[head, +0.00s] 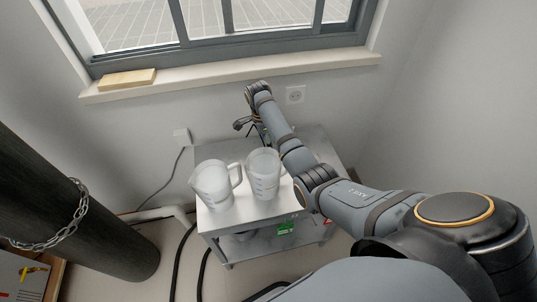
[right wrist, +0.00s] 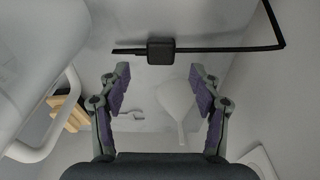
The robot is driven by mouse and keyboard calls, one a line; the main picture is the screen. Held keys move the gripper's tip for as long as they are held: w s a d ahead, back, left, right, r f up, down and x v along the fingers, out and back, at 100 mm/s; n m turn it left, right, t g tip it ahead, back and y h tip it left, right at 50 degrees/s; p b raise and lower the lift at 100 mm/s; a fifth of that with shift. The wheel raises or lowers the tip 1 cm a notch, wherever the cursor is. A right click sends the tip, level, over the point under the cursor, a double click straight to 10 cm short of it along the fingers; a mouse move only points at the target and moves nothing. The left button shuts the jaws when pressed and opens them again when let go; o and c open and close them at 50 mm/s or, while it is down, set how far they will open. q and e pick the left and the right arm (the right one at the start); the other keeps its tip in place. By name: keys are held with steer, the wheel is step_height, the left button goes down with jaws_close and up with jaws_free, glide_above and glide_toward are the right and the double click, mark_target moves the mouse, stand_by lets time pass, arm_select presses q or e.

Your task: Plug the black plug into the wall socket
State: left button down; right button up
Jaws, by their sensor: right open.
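A white wall socket (head: 295,95) is on the wall below the window, just right of my right wrist in the head view. My right gripper (right wrist: 159,72) is open with nothing between its fingers. A black block with a thin black cord, which looks like the black plug (right wrist: 160,51), lies just beyond its fingertips, midway between them; I cannot tell how far beyond. In the head view my right arm reaches over the cart to the wall, and its fingers are small and unclear near a dark piece and wires. My left gripper is not in view.
Two clear measuring jugs (head: 213,184) (head: 263,173) stand on the grey cart (head: 239,216), close to my right arm. A second white outlet (head: 181,136) with a cable is left of it. A wooden block (head: 127,78) sits on the sill. A dark pillar (head: 75,215) stands left.

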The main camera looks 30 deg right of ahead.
steer(key=shift+f, duration=0.1)
step_height(320, 180, down, 5)
steer(key=shift+d+b, duration=0.15)
steer(key=shift+b, duration=0.35)
steer(key=c, duration=1.2)
steer(key=shift+o, duration=0.2)
step_height(320, 180, up, 10)
steer(key=p, duration=0.1)
steer(key=shift+p, duration=0.35)
